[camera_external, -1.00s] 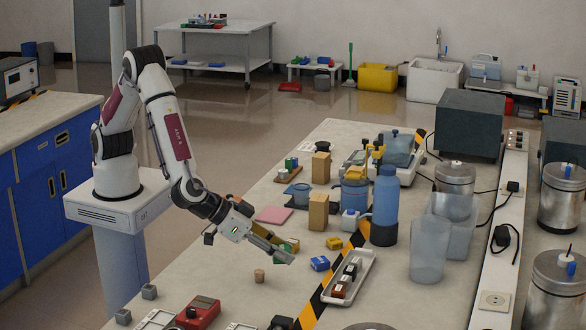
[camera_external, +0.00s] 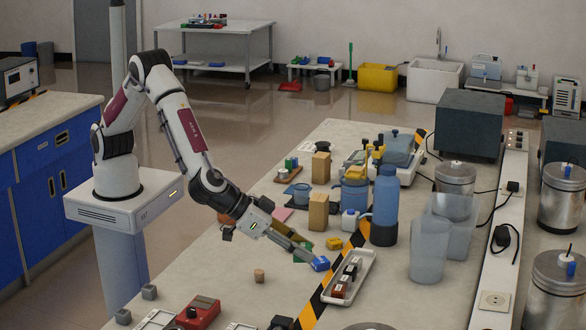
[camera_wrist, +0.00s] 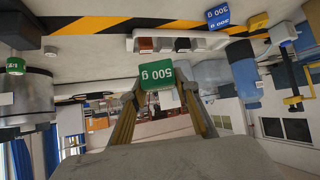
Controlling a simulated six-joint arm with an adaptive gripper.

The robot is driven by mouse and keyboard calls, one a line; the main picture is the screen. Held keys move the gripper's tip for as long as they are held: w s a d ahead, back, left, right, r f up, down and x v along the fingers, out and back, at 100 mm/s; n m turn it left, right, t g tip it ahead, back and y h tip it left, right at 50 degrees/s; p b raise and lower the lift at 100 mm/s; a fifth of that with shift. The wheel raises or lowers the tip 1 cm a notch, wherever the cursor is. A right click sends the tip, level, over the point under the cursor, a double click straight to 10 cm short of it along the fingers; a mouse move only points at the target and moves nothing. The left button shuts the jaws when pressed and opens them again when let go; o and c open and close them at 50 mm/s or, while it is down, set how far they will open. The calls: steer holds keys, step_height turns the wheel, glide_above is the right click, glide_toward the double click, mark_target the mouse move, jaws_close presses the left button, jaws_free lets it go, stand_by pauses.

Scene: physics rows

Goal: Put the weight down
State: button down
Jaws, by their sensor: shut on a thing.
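In the wrist view, my gripper (camera_wrist: 163,100) is shut on a green weight (camera_wrist: 163,109) marked 500 g, one finger on each side of it. In the external view, my gripper (camera_external: 304,254) reaches out over the table beside a blue weight (camera_external: 320,263). There the green weight is mostly hidden by the fingers, and I cannot tell its gap to the tabletop. The blue weight also shows in the wrist view (camera_wrist: 214,41), marked 300 g, apart from the green one.
A white tray (camera_external: 368,264) with several small blocks lies to the right, beside the yellow-black stripe (camera_external: 309,312). A yellow block (camera_external: 334,243) and a blue bottle (camera_external: 385,200) stand behind. A small cork (camera_external: 259,276) stands left on fairly clear tabletop.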

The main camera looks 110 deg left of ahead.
glide_above(302, 294)
steer(key=shift+f, duration=3.05)
steer(key=shift+f, duration=1.9)
steer(key=shift+f, duration=0.15)
steer(key=c, duration=1.5)
jaws_free()
steer(key=shift+v, duration=6.1)
